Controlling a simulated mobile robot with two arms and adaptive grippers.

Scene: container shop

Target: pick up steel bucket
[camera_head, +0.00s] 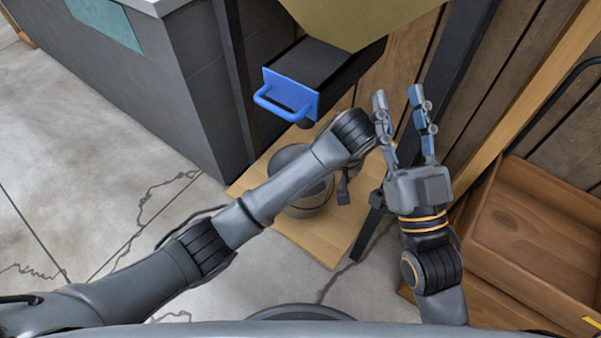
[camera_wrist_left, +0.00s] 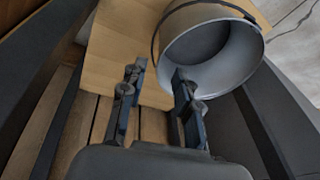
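The steel bucket (camera_head: 312,207) stands on a light wooden board under a dark chute, partly hidden by my left arm. In the left wrist view the bucket (camera_wrist_left: 225,62) is at upper right, with its open mouth and thin dark handle visible. My left gripper (camera_wrist_left: 157,80) is open. Its right finger overlaps the near-left part of the bucket's rim, and its left finger is outside the bucket; I cannot tell whether they touch it. In the head view that gripper is mostly hidden behind the forearm. My right gripper (camera_head: 399,98) is open and empty, pointing up, right of the bucket.
A chute with a blue handle (camera_head: 287,97) overhangs the bucket. A dark cabinet (camera_head: 206,92) stands at left and a dark post (camera_head: 462,45) at right. A brown wooden crate (camera_head: 535,235) is at far right. Tiled floor at left is clear.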

